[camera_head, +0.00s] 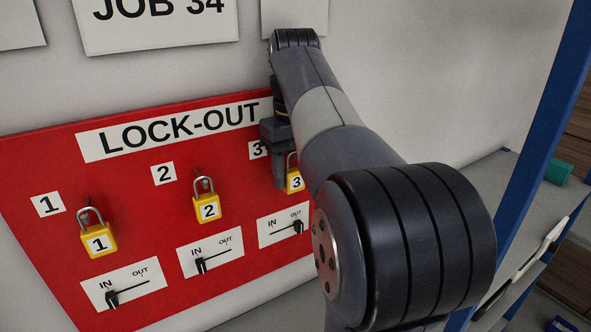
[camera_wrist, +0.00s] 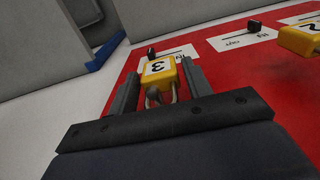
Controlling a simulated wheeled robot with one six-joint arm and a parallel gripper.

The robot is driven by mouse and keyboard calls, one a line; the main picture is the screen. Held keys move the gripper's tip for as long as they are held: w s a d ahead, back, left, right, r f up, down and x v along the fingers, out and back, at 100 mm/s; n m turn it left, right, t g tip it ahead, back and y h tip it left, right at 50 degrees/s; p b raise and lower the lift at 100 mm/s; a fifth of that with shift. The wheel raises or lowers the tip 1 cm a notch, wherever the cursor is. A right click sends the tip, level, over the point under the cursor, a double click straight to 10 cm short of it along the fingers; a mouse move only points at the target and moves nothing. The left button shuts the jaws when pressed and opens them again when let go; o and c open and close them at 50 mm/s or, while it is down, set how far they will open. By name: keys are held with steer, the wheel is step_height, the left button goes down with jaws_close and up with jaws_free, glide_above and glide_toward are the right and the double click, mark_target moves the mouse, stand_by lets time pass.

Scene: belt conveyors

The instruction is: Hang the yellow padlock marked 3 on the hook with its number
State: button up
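The yellow padlock marked 3 (camera_head: 295,182) is upright in front of the red lock-out board, below the 3 label (camera_head: 258,149). In the wrist view the padlock (camera_wrist: 160,70) sits between the fingertips, its shackle toward the camera. In the head view my gripper (camera_head: 283,178) and arm hide part of the padlock and the area by label 3. The hook for 3 is hidden, so I cannot tell whether the shackle is around it.
Padlocks 1 (camera_head: 98,241) and 2 (camera_head: 207,207) hang below their labels on the red board (camera_head: 40,160). IN/OUT switches (camera_head: 209,253) sit beneath. A blue-framed shelf (camera_head: 535,130) stands at the right.

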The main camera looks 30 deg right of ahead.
steer(key=shift+o, duration=1.3)
steer(key=shift+f, duration=0.1)
